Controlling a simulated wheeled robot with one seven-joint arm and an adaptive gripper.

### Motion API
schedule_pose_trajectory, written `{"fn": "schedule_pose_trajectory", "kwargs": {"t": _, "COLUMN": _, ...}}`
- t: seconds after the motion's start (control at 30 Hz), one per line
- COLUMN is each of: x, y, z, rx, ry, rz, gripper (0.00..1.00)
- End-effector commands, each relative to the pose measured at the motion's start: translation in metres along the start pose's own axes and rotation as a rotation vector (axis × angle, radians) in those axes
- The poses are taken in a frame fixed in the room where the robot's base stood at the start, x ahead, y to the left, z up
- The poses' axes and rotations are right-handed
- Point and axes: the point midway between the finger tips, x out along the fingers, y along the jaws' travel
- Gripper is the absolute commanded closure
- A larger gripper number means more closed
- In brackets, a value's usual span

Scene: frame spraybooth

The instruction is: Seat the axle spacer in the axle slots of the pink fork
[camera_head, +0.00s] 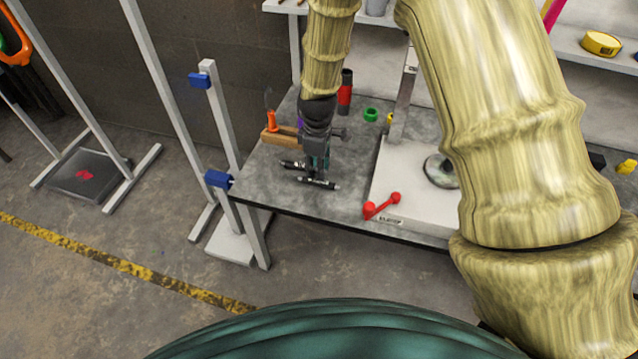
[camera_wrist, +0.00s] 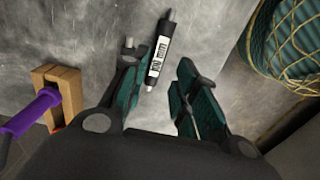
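The axle spacer, most likely the black cylinder (camera_wrist: 160,48) with silver end pins and a white label, lies on the grey table in the wrist view. It also shows under my gripper in the head view (camera_head: 317,183). My gripper (camera_head: 314,170) points down close above the table. In the wrist view its two fingers (camera_wrist: 160,72) are apart, and the spacer lies at and just beyond the fingertips, its near pin between them. I cannot tell whether they touch it. A pink bar (camera_head: 552,13) at the top right edge may be part of the pink fork; its slots are not visible.
A wooden block (camera_head: 281,138) and a red-black cylinder (camera_head: 345,92) stand near my gripper. A white stand base (camera_head: 410,190) with a red double-ended piece (camera_head: 382,206) lies to the right. A white frame with blue clamps (camera_head: 218,178) stands left of the table (camera_head: 265,190).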

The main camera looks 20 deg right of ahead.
Motion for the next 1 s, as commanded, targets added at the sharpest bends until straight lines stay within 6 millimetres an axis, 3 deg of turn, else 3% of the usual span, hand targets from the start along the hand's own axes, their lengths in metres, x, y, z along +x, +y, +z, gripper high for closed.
{"fn": "schedule_pose_trajectory", "kwargs": {"t": 0.27, "x": 0.016, "y": 0.001, "z": 0.001, "rx": -0.002, "ry": -0.001, "rz": -0.001, "gripper": 0.71}}
{"fn": "schedule_pose_trajectory", "kwargs": {"t": 0.6, "x": 0.055, "y": 0.003, "z": 0.002, "rx": 0.000, "ry": -0.001, "rz": 0.000, "gripper": 0.71}}
{"fn": "schedule_pose_trajectory", "kwargs": {"t": 0.87, "x": 0.057, "y": 0.003, "z": 0.002, "rx": -0.001, "ry": 0.000, "rz": 0.001, "gripper": 0.71}}
{"fn": "schedule_pose_trajectory", "kwargs": {"t": 1.0, "x": 0.057, "y": 0.003, "z": 0.002, "rx": -0.001, "ry": 0.000, "rz": 0.001, "gripper": 0.96}}
